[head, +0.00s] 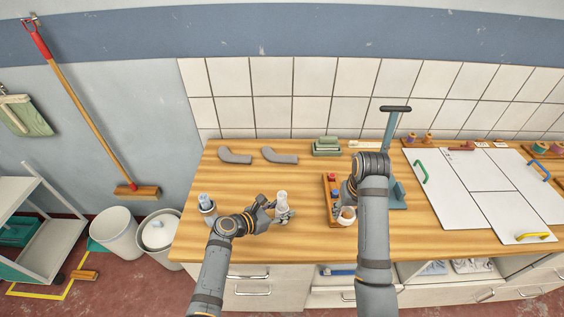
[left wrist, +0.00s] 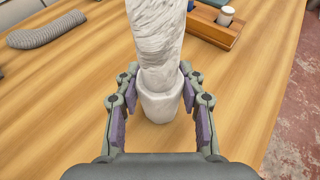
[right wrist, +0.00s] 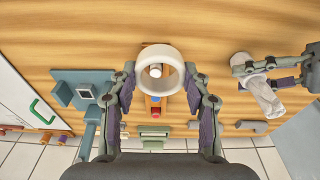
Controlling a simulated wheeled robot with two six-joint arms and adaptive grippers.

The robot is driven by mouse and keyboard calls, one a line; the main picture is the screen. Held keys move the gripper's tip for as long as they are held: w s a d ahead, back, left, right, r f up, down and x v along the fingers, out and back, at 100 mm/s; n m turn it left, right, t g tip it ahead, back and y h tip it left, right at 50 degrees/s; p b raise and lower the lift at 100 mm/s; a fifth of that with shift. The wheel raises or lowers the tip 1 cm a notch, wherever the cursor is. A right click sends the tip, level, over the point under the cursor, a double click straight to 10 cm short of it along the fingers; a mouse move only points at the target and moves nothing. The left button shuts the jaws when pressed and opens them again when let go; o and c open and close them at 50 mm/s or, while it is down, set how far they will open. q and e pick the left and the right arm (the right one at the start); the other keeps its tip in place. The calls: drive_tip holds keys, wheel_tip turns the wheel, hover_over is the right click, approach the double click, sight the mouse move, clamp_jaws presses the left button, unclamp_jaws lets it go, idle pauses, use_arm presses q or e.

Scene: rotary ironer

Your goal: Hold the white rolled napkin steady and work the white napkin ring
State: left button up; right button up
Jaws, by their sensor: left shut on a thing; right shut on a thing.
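The white rolled napkin (head: 282,199) stands upright on the wooden table, its lower end in a wider white cup-like base (left wrist: 158,104). My left gripper (head: 276,214) is shut on this base, one finger on each side, below the bare napkin (left wrist: 155,40). The napkin also shows in the right wrist view (right wrist: 265,98). My right gripper (right wrist: 160,92) is shut on the white napkin ring (right wrist: 160,52). The ring (head: 346,215) is apart from the napkin, to its right in the head view, near the front of a wooden tray.
The wooden tray (head: 329,203) holds small coloured items. A blue-grey lever device (head: 396,193) stands beside my right arm. Two grey curved pieces (head: 279,157) and green folded cloths (head: 326,146) lie behind. A grey container (head: 208,207) is left. Table between napkin and tray is clear.

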use_arm(q)
drive_tip(key=o, duration=0.9)
drive_tip(key=v, duration=1.2)
drive_tip(key=shift+d+r, duration=0.1)
